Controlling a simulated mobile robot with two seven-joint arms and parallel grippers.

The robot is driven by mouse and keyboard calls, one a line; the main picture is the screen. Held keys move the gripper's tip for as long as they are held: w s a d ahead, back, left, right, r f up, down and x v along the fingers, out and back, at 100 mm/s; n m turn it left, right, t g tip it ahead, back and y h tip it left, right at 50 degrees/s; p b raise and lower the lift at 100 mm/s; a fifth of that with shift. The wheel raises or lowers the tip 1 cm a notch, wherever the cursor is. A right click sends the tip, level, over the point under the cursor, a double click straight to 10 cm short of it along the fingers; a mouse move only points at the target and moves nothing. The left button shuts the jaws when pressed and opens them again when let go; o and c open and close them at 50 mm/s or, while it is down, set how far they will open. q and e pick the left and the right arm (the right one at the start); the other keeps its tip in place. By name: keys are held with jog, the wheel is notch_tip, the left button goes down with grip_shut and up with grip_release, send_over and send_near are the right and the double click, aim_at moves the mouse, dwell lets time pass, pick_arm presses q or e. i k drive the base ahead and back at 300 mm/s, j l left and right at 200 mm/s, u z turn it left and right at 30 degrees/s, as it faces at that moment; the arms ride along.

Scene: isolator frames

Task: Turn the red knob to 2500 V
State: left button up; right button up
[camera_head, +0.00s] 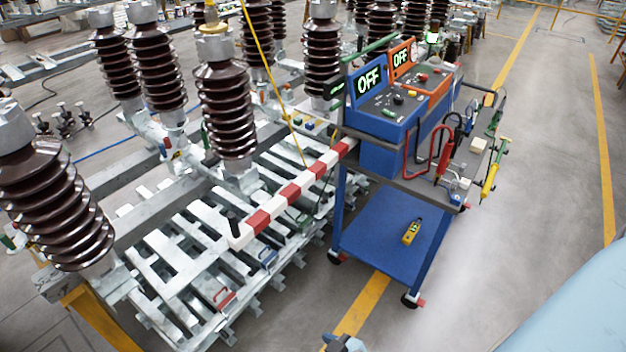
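The blue device (385,118) and the orange device (432,90) stand side by side on the top shelf of a blue cart. Each has a raised screen reading OFF, the blue one's screen (368,83) and the orange one's screen (402,57). A small red knob or button (422,77) shows on the orange panel. The blue panel has a black knob (398,99) and small coloured controls. The knob markings are too small to read.
The blue cart (370,225) carries red and black cables (445,160) at its right and a yellow meter (411,231) below. A red-and-white bar (290,190) reaches its left side. Brown insulators (226,110) fill the left. The floor to the right (550,170) is clear.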

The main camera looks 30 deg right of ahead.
aim_at(423, 77)
jog(key=z, duration=2.2)
jog(key=i+l+z, duration=0.2)
jog(key=i+z, duration=0.25)
jog(key=i+l+z, duration=0.1)
jog(key=i+z, duration=0.3)
jog(key=i, duration=1.6)
jog(key=i+l, duration=0.1)
jog(key=i, duration=1.5)
jog(key=i+u, duration=0.1)
jog(key=u, duration=0.65)
jog(key=i+u, duration=0.15)
jog(key=u, duration=0.25)
jog(key=l+u, duration=0.1)
jog(key=u, duration=0.25)
jog(key=i+l, duration=0.05)
